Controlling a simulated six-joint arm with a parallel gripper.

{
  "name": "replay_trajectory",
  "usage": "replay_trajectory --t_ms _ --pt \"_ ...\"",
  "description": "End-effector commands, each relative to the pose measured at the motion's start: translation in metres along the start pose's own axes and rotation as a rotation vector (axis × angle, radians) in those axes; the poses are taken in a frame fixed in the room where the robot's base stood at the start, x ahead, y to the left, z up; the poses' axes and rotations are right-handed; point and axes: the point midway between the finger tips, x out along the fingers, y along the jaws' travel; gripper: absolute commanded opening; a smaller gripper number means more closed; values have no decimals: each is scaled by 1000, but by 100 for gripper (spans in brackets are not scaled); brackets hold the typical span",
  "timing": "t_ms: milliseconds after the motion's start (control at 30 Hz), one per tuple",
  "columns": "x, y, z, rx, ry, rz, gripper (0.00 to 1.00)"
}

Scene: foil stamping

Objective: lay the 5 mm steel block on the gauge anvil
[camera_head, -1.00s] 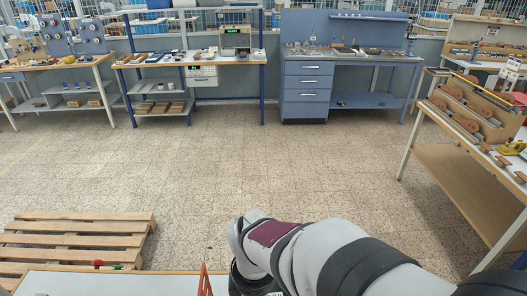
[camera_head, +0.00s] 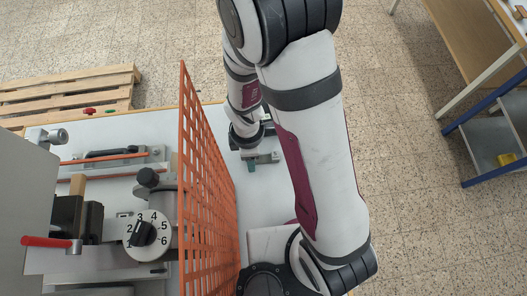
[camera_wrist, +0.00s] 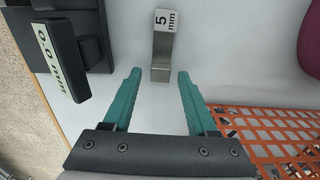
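The steel block (camera_wrist: 161,55) shows in the wrist view, bare grey metal with a "5 mm" label at its far end. It is on the white table top, and its near end lies between or just past my fingertips. My gripper (camera_wrist: 159,78) has two teal fingers spread wide, with a gap on either side of the block. I cannot tell whether they are at its height. A dark gauge (camera_wrist: 62,62) reading "0.0 mm" is at the left of the wrist view. Its anvil cannot be made out. In the head view my gripper (camera_head: 251,166) points down, partly hidden by my arm.
An orange mesh guard (camera_head: 205,170) stands left of my arm, and at lower right in the wrist view. Beyond it are a numbered dial (camera_head: 147,236), a red-handled lever (camera_head: 48,242) and the stamping machine parts. A wooden pallet (camera_head: 65,90) lies on the floor.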

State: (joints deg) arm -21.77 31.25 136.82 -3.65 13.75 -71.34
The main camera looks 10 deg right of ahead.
Motion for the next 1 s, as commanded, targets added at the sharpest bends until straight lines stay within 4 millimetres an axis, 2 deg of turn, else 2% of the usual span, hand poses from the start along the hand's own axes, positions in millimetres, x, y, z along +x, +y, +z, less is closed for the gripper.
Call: replay_trajectory --t_ms 33,300,767,867,1000 --pt "0 0 0 0 0 0 47" --pt "0 0 0 0 0 0 0" --pt "-2 0 0 0 0 0 0" --pt "-9 1 0 1 1 2 0" --pt "-31 1 -1 1 2 5 0"
